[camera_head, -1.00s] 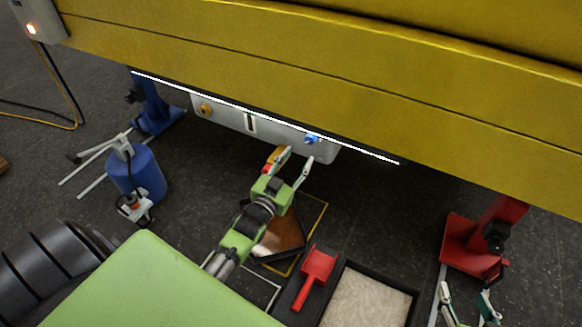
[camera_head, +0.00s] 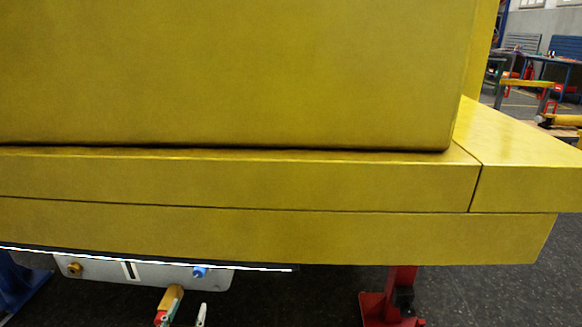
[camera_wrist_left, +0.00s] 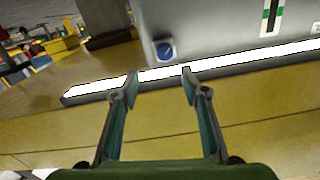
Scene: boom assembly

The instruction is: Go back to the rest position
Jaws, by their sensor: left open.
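My left gripper (camera_head: 187,307) shows at the bottom edge of the head view, just below a grey control panel (camera_head: 105,273). Its fingers are spread, and in the left wrist view the gap between the fingertips (camera_wrist_left: 159,80) is empty. A blue knob (camera_head: 200,272) sits on the panel above the gripper; in the wrist view the knob (camera_wrist_left: 165,49) lies beyond the fingertips, apart from them. An orange piece (camera_head: 172,297) shows beside the left finger; I cannot tell what it belongs to. My right gripper is out of view.
A large yellow boom (camera_head: 250,180) fills most of the head view above the panel. A white light strip (camera_head: 120,258) runs along its lower edge. A red stand (camera_head: 400,290) is under the boom at right. Dark floor (camera_head: 500,295) is clear at lower right.

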